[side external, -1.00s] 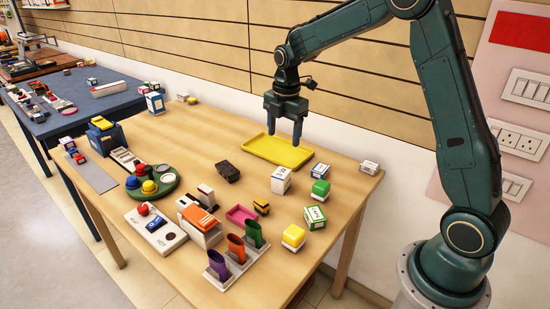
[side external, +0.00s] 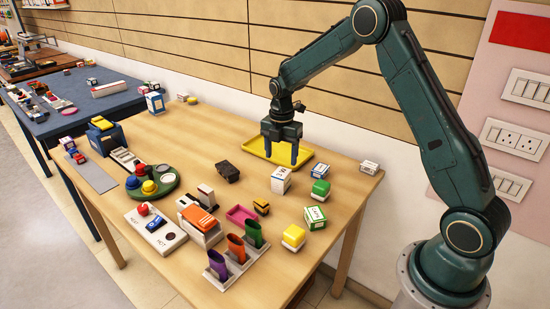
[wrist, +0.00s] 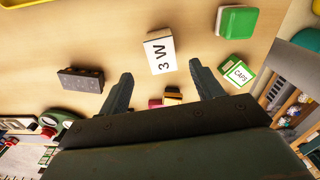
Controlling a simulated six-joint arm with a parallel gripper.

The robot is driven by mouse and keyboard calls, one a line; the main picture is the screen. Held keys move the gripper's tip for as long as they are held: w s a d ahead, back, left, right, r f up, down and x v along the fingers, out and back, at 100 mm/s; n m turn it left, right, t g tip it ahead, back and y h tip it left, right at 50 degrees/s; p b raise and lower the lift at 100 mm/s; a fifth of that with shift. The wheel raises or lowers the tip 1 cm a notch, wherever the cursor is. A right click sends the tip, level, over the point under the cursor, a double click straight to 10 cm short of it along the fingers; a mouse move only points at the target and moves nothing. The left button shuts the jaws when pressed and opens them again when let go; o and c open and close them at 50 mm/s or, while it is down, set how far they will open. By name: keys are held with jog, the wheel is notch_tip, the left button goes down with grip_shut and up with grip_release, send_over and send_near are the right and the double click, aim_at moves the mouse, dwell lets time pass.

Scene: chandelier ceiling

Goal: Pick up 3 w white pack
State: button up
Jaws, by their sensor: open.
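The 3 W white pack (wrist: 160,52) lies in the wrist view just beyond and between my open fingers, its black "3 W" lettering facing up. In the side external view the white pack (side external: 281,180) stands on the wooden table in front of the yellow tray. My gripper (side external: 282,160) is open and empty, fingers pointing down over the tray's front part, above and behind the pack. In the wrist view my gripper (wrist: 160,84) has its two fingers spread wide, apart from the pack.
A green-topped block (side external: 320,188) and a white-and-green CAPS box (side external: 315,217) stand right of the pack. A black block (side external: 227,171) lies to its left. The yellow tray (side external: 309,157) is behind. A yellow-and-black block (side external: 261,207) sits in front.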

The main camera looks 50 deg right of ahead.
aim_at(281, 172)
jog(key=shift+f, duration=2.25)
jog(key=shift+f, duration=0.1)
jog(key=shift+s+f, duration=0.15)
jog(key=shift+f, duration=2.3)
jog(key=shift+c, duration=0.4)
jog(key=c, duration=1)
